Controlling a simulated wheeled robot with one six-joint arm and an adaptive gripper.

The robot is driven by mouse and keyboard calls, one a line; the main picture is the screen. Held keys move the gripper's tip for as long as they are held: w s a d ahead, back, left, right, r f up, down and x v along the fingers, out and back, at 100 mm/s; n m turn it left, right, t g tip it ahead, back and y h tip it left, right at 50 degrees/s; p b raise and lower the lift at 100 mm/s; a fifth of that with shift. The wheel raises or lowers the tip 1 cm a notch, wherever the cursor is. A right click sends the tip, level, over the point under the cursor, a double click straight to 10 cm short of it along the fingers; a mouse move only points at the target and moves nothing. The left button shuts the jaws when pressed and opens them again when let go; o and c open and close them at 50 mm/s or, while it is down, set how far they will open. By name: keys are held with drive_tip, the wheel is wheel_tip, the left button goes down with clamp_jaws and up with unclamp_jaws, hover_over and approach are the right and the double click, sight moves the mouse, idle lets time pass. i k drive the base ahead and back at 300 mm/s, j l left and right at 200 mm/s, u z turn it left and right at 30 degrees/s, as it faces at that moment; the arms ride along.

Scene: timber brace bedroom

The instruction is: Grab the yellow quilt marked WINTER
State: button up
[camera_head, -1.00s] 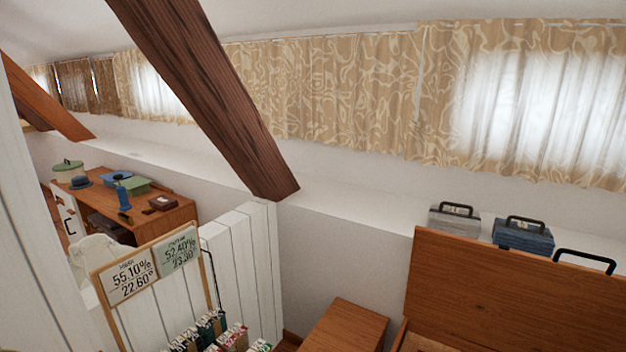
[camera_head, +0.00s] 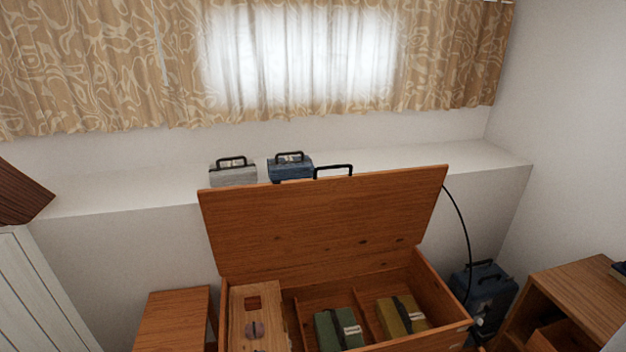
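In the head view, an open wooden chest (camera_head: 322,238) stands against the far wall with its lid raised. Inside its right compartment lies a folded yellow-olive bundle (camera_head: 402,316) with a dark strap and a pale label; the label is too small to read. A folded green bundle (camera_head: 338,330) with a dark strap and a pale label lies in the compartment to its left. My gripper is not in view.
A wooden tray-like piece (camera_head: 254,305) covers the chest's left part. A low wooden stand (camera_head: 172,318) is to the left, a dark blue case (camera_head: 484,290) to the right. Grey (camera_head: 233,174) and blue (camera_head: 290,167) handled boxes sit on the ledge. A wooden cabinet (camera_head: 580,300) is at lower right.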

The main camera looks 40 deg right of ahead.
sight(400, 316)
drive_tip(key=z, duration=1.3)
